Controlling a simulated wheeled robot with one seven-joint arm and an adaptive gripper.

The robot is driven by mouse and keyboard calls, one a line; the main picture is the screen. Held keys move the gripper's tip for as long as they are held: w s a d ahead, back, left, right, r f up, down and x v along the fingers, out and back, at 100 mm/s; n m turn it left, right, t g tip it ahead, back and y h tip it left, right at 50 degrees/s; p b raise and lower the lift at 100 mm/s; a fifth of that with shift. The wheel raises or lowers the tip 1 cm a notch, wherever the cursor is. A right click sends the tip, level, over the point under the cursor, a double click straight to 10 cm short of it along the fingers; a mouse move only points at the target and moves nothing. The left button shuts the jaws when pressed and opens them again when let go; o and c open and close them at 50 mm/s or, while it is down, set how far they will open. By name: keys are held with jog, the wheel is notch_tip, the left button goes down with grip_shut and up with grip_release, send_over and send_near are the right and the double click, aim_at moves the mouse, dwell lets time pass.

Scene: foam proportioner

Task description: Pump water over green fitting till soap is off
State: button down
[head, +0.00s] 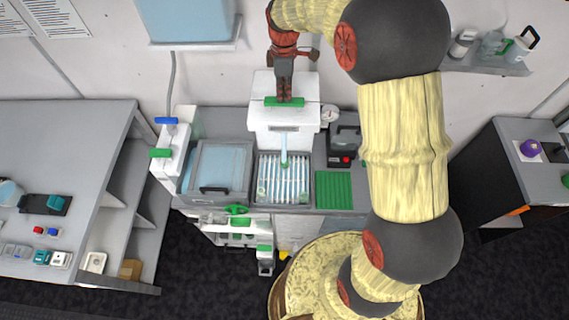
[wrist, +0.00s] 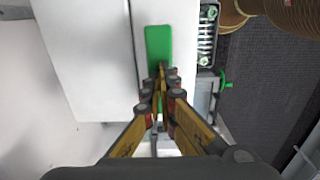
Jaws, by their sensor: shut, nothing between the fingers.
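My gripper (head: 284,93) points down and is shut and empty over the green bar (head: 291,102) on the white pump housing (head: 262,117). In the wrist view the closed fingertips (wrist: 162,78) overlap the near end of the green bar (wrist: 158,42); I cannot tell whether they touch it. Soap and running water cannot be made out.
A lidded bluish tank (head: 220,170) stands left of the basin, and a green ribbed mat (head: 334,190) lies to its right. A dark device with a red button (head: 343,150) and a gauge (head: 329,114) stand behind the mat. A grey shelf table (head: 60,150) is at left.

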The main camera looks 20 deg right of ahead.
jog(key=shift+s+f+b, duration=0.1)
jog(key=shift+f+b, duration=0.4)
jog(key=shift+f, duration=0.6)
jog(key=shift+r, duration=0.15)
jog(key=shift+r+p, duration=1.65)
jog(key=shift+r, duration=1.05)
jog(key=shift+r, duration=0.1)
notch_tip(320, 180, up, 6)
jog(key=p, duration=0.3)
